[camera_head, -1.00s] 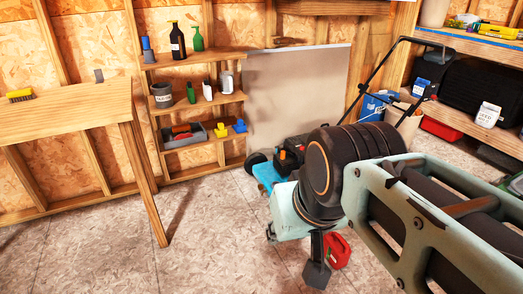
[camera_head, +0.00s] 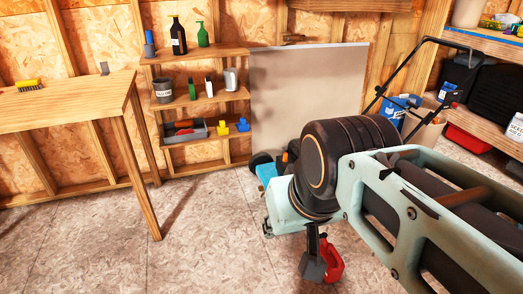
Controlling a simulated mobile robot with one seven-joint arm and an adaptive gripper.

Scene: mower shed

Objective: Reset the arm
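My arm reaches in from the right edge, pale green with a black joint, and bends down near the middle. My gripper (camera_head: 313,266) is the dark grey end hanging low over the floor. It is seen from behind and above, and its fingers overlap, so its opening does not show. A red container (camera_head: 331,258) shows just right of and partly behind the gripper; I cannot tell whether they touch.
A wooden workbench (camera_head: 70,105) with a yellow brush (camera_head: 29,85) stands left. A shelf (camera_head: 202,99) holds bottles, cups and a grey tray (camera_head: 185,133). Loaded shelving (camera_head: 483,122) stands right. The floor front left is clear.

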